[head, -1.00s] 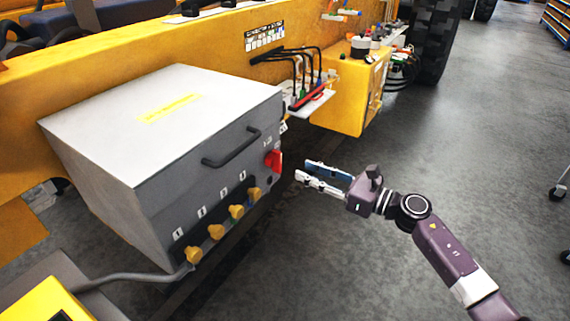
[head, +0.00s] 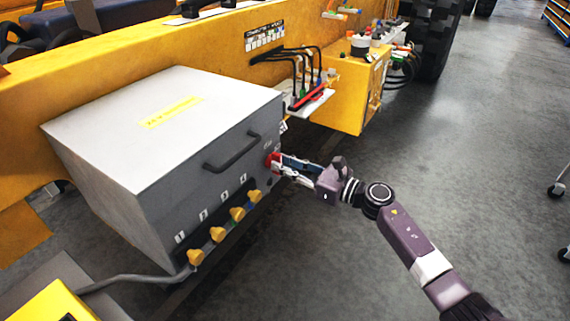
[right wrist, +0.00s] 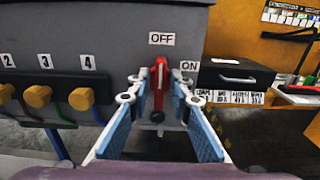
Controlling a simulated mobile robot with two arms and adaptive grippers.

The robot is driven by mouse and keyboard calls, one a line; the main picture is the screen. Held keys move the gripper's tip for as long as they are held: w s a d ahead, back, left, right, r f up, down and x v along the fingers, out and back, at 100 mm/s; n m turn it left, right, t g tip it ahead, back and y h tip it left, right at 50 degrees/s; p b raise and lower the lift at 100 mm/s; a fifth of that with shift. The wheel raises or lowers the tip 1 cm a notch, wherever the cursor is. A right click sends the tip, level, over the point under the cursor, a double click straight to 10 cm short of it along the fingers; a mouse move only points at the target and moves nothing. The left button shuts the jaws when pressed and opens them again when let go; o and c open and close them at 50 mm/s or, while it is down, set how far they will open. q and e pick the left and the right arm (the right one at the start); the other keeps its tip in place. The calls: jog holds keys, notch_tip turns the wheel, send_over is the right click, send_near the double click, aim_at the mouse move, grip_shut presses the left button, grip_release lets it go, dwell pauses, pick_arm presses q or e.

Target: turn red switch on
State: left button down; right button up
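The red switch (right wrist: 158,82) is on the front of the grey box (head: 165,125), near its right end. In the right wrist view its handle stands upright below the OFF label (right wrist: 161,38), with the ON label (right wrist: 189,66) to the upper right. My right gripper (right wrist: 160,85) is open, with one finger on each side of the red handle. Whether either fingertip touches it I cannot tell. In the head view my right gripper (head: 280,168) partly covers the red switch (head: 270,160). My left gripper is not in view.
Several yellow knobs (head: 237,214) run along the box front, left of the switch. A black handle (head: 232,152) sticks out above them. A yellow machine body (head: 130,50) is behind the box. The grey floor (head: 440,160) on the right is open.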

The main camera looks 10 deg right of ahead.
grip_shut()
jog(key=shift+m, duration=0.3)
jog(key=m+p, duration=0.1)
jog(key=m, duration=1)
jog(key=f+m+p, duration=0.1)
jog(key=m, duration=0.5)
jog(key=shift+w+d+p, duration=0.3)
jog(key=shift+w+d, duration=0.1)
jog(key=shift+f+m, duration=0.1)
jog(key=shift+m, duration=0.2)
jog(key=shift+o, duration=2)
grip_release()
